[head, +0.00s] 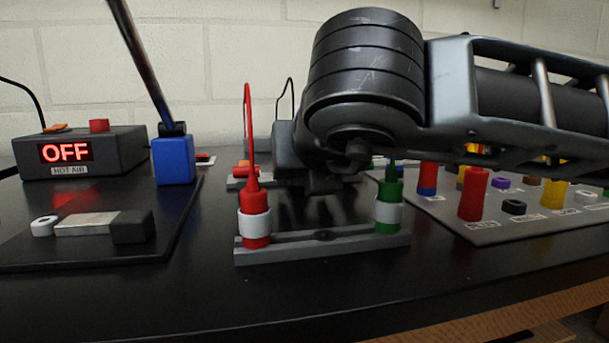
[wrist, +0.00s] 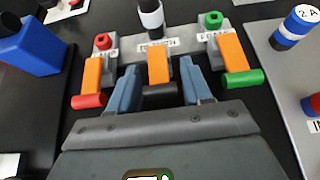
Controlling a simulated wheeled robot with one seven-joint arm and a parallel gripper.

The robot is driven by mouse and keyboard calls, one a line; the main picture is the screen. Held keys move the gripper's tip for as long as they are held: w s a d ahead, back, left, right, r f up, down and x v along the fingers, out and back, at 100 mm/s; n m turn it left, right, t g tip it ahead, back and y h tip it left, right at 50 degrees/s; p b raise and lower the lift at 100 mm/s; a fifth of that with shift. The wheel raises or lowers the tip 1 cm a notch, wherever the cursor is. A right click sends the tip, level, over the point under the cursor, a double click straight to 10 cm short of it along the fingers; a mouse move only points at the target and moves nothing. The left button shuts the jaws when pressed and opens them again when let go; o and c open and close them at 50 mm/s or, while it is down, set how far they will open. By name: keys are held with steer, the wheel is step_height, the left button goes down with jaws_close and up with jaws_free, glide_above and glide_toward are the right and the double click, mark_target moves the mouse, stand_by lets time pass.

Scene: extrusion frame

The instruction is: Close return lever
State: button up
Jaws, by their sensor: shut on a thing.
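In the wrist view a grey block (wrist: 130,47) carries three orange levers side by side. The middle lever (wrist: 158,66), in front of a partly legible label that seems to read RETURN, ends in a black crossbar handle (wrist: 160,90). The two blue-grey fingers of my gripper (wrist: 160,88) stand on either side of this handle and are shut on it. In the head view my gripper (head: 322,185) reaches down behind the front grey bar, and the arm hides the middle lever.
The left lever has a red handle (wrist: 88,101), the right lever a green handle (wrist: 243,78), both close beside my fingers. In front stand a red plug (head: 254,220) and a green plug (head: 388,208). A blue block (head: 173,161) is at left, a panel of coloured posts (head: 510,220) at right.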

steer(key=shift+f, duration=0.1)
steer(key=o, duration=1)
steer(key=p+v, duration=0.1)
steer(key=v, duration=0.7)
steer(key=shift+w, duration=0.1)
